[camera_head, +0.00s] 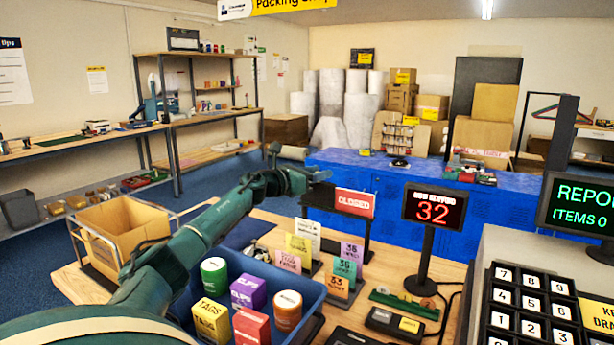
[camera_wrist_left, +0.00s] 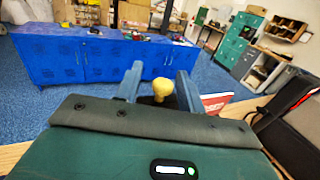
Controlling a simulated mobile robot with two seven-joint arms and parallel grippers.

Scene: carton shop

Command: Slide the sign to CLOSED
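The sign is a dark rail stand with a red panel (camera_head: 355,202) reading CLOSED at its right end; the left part of the rail is dark and partly behind my arm. My left gripper (camera_head: 322,176) is just above and behind the dark part of the rail. In the left wrist view, a pale yellow knob (camera_wrist_left: 160,84) stands between the two open fingers (camera_wrist_left: 158,88), with small gaps visible beside it. A corner of the red panel (camera_wrist_left: 215,101) shows right of the fingers. My right gripper is not in view.
A blue bin (camera_head: 312,291) of coloured pots and boxes sits below my left arm. Small number cards (camera_head: 346,268) stand before the sign. A display reading 32 (camera_head: 435,208) stands to its right. A blue counter (camera_head: 400,185) lies behind.

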